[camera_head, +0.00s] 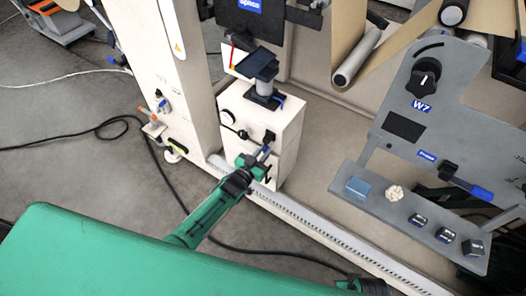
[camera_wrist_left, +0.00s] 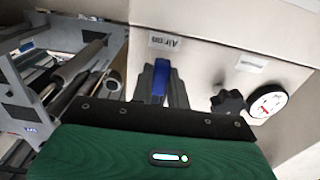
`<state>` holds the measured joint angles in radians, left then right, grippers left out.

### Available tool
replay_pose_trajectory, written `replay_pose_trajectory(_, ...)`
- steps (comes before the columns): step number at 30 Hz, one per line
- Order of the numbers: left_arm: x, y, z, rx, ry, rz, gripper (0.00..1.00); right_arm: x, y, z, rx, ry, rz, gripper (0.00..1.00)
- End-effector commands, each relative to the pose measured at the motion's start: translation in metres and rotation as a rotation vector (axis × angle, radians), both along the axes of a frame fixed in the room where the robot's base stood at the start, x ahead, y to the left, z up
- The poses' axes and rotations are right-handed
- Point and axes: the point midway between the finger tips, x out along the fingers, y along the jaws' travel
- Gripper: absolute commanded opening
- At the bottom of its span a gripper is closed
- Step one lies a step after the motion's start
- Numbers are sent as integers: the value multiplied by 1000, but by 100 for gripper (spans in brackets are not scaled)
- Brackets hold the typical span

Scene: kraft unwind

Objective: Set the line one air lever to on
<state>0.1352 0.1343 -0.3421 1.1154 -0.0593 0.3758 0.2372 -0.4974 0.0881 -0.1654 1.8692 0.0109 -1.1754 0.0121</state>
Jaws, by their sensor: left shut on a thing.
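The air lever has a blue handle (camera_wrist_left: 159,78) and sits on the white cabinet's face, below a label (camera_wrist_left: 165,41) that reads "Air on" upside down in the left wrist view. My left gripper (camera_wrist_left: 158,92) is shut on the blue handle, with a grey finger on each side of it. In the head view my left gripper (camera_head: 264,155) reaches the front of the white cabinet (camera_head: 284,130), and the lever is mostly hidden there. My right gripper's fingers do not show.
A dark knob (camera_wrist_left: 229,102) and a round gauge (camera_wrist_left: 267,104) sit beside the lever. A grey panel (camera_head: 430,125) with a W7 dial and a shelf of small blocks stands at the right. A toothed rail (camera_head: 320,229) runs along the floor, where a black cable lies.

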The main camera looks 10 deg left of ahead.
Motion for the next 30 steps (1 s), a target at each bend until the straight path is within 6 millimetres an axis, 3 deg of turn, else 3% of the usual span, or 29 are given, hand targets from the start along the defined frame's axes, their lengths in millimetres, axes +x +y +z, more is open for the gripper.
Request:
replay_pose_trajectory(10, -1, -1, -1, -7, 5, 0, 0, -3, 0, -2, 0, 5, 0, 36)
replay_pose_trajectory(11, -1, -1, -1, -7, 5, -1, 22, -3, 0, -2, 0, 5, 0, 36)
replay_pose_trajectory(13, -1, -1, -1, -6, 4, -1, 36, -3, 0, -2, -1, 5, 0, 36)
replay_pose_trajectory(14, -1, -1, -1, -6, 4, -1, 38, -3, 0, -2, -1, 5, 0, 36)
replay_pose_trajectory(23, -2, 0, 0, -4, 3, 0, 38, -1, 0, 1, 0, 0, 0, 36)
replay_pose_trajectory(30, -28, 9, -1, -4, 5, -1, 38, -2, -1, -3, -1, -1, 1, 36)
